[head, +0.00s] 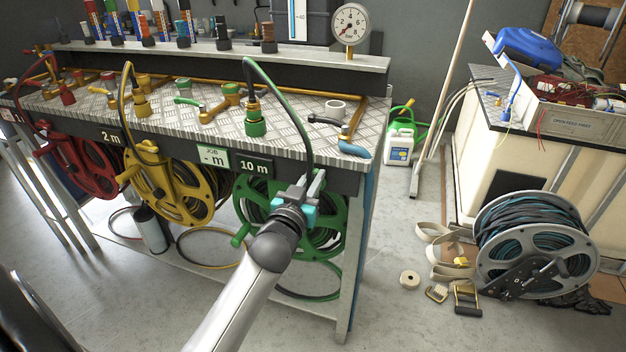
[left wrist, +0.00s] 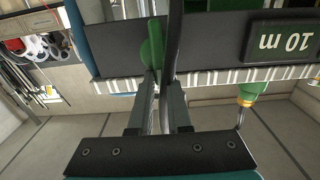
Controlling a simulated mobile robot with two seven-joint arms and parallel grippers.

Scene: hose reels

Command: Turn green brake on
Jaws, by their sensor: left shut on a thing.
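The green hose reel (head: 245,208) hangs under the bench's front edge at the right, below the 10 m sign (head: 254,166). My left gripper (head: 308,182) reaches in front of the reel's upper part and hides some of it. In the left wrist view, a green brake lever (left wrist: 153,45) stands between the fingertips of my left gripper (left wrist: 158,88), which is shut on it. A dark hose (left wrist: 175,40) passes close beside the lever; I cannot tell whether it touches a finger. My right gripper is not in view.
A yellow reel (head: 160,185) and a red reel (head: 85,165) hang to the left. A green hose fitting (head: 255,126) and a blue-handled valve (head: 352,148) sit on the bench. A grey cable reel (head: 535,245) stands on the floor at right. Floor right of the bench is partly clear.

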